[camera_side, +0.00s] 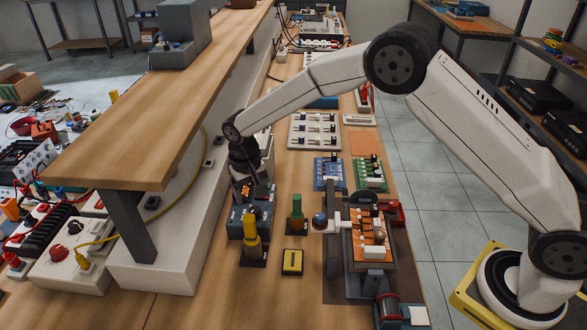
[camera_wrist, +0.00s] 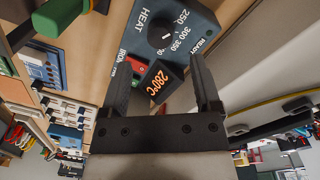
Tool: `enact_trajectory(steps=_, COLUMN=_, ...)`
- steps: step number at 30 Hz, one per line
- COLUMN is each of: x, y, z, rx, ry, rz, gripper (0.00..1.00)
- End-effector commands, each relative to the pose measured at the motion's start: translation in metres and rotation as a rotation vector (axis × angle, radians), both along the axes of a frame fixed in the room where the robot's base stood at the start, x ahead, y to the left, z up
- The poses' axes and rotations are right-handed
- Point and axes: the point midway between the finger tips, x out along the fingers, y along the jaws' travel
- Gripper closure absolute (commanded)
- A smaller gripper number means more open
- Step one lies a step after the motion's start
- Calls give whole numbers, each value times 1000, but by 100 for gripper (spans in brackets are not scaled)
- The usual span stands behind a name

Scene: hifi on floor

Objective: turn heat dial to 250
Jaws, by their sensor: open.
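The blue-grey heat station (camera_side: 238,219) stands on the bench below my gripper in the side view. In the wrist view its face (camera_wrist: 203,20) shows the words HEAT, READY and IRON, the numbers 250, 300 and 350, and a lit orange display (camera_wrist: 160,82) reading 280°C. The dark round heat dial (camera_wrist: 160,36) has a short white mark; its exact setting is hard to read. My gripper (camera_wrist: 160,64) is open and empty, its two fingers on either side of the display, with the dial beyond the fingertips. In the side view my gripper (camera_side: 244,165) is just above the station, its fingertips hard to see.
A yellow-handled tool (camera_side: 251,228) stands close in front of the station, and a green-handled one (camera_side: 297,207) to its right. A yellow block (camera_side: 292,262) lies nearby. An orange board in a holder (camera_side: 372,235) is farther right. A raised wooden shelf (camera_side: 150,130) is at left.

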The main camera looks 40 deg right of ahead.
Motion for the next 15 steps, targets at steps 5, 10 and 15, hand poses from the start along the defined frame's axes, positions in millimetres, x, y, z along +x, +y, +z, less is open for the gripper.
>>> enact_trajectory(steps=5, x=0, y=1, z=17, rx=0, ry=-1, rz=1, gripper=19)
enact_trajectory(steps=10, x=0, y=1, z=22, rx=0, ry=0, rz=1, gripper=19)
enact_trajectory(steps=15, x=0, y=1, z=22, rx=0, ry=0, rz=1, gripper=19)
